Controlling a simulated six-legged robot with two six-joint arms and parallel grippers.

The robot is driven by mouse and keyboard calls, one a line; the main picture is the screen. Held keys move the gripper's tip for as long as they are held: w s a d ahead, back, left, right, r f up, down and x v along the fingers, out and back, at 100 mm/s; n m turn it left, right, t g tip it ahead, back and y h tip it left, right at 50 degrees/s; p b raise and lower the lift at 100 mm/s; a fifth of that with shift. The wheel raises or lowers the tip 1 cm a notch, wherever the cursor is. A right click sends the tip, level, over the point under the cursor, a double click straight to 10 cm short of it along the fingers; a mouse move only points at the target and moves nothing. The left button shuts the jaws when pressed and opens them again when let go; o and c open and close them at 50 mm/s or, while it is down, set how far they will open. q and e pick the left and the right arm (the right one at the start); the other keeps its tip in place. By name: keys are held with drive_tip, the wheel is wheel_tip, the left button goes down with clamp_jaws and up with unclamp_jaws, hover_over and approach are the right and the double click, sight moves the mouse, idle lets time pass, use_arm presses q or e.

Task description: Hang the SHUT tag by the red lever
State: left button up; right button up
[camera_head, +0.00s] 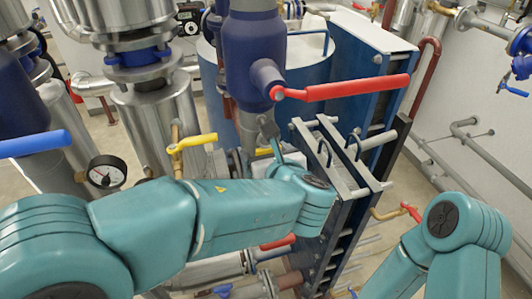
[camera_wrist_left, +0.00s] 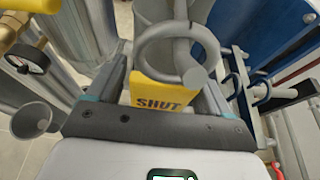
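The red lever (camera_head: 345,89) is a long red handle on the dark blue valve body (camera_head: 254,50), pointing right in the head view. My left gripper (camera_head: 268,138) is just below that valve, lower left of the lever and apart from it; my wrist partly hides it. In the left wrist view the yellow SHUT tag (camera_wrist_left: 160,93) sits between the fingers of my left gripper (camera_wrist_left: 163,82), which are shut on it. A thick grey open hook (camera_wrist_left: 178,33) rises from the tag. My right arm shows at lower right in the head view, but its gripper does not.
A yellow lever (camera_head: 192,143) and a pressure gauge (camera_head: 106,172) are left of my left gripper. The plate stack (camera_head: 330,190) with its bars stands close on the right. A blue lever (camera_head: 35,144) is at far left. Open floor is narrow between the pipes.

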idle(0.3)
use_arm(q)
drive_tip(key=b+v, duration=0.3)
drive_tip(key=v, duration=1.3)
drive_tip(key=shift+s+r, duration=0.15)
